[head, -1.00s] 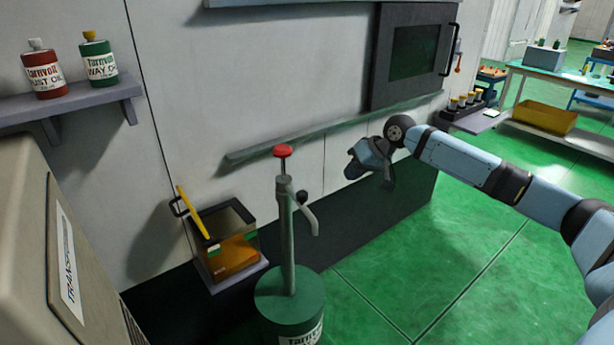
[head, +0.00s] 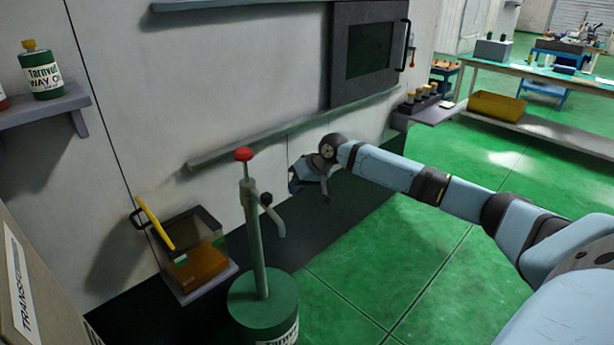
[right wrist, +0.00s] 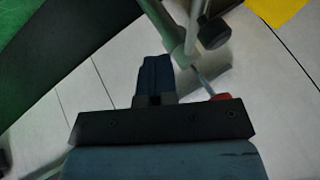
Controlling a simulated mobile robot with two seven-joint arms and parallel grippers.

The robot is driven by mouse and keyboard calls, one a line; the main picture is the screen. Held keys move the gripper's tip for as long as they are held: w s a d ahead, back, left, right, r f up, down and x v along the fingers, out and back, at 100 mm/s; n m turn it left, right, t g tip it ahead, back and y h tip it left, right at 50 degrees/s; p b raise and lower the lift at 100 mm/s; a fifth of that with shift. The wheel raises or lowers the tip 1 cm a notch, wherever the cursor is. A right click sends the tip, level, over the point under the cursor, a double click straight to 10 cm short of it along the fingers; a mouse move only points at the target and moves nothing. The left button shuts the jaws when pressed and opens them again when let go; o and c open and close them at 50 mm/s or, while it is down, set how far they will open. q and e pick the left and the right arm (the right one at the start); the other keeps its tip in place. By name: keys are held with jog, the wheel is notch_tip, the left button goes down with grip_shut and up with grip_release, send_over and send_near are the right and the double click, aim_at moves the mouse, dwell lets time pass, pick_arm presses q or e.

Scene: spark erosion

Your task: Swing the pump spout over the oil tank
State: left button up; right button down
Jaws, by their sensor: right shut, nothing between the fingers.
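The hand pump (head: 256,240) is a grey-green upright tube with a red knob (head: 243,154) on top, standing on a green drum (head: 263,304). Its curved spout (head: 278,222), with a black knob beside it, points right and down, away from the tank. The oil tank (head: 205,262) is clear-walled with amber oil inside, left of the pump by the wall. My right gripper (head: 308,188) is shut and empty, right of the spout and apart from it. In the right wrist view, its closed fingers (right wrist: 154,76) show near the pump tube, the black knob and the red knob (right wrist: 222,97). My left gripper is out of view.
A yellow bar (head: 155,224) rises from the tank's left side. A rail (head: 250,145) runs along the wall behind the pump. A shelf with an oil bottle (head: 42,72) is at upper left. Green floor (head: 380,270) is clear at right.

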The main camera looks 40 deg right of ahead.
aim_at(264, 202)
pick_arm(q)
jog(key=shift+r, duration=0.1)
pick_arm(e)
jog(key=a, duration=0.1)
jog(key=w+a, duration=0.1)
jog(key=a, duration=0.2)
jog(key=shift+w+a+f, duration=0.1)
jog(key=shift+w+f, duration=0.05)
jog(key=shift+f, duration=0.15)
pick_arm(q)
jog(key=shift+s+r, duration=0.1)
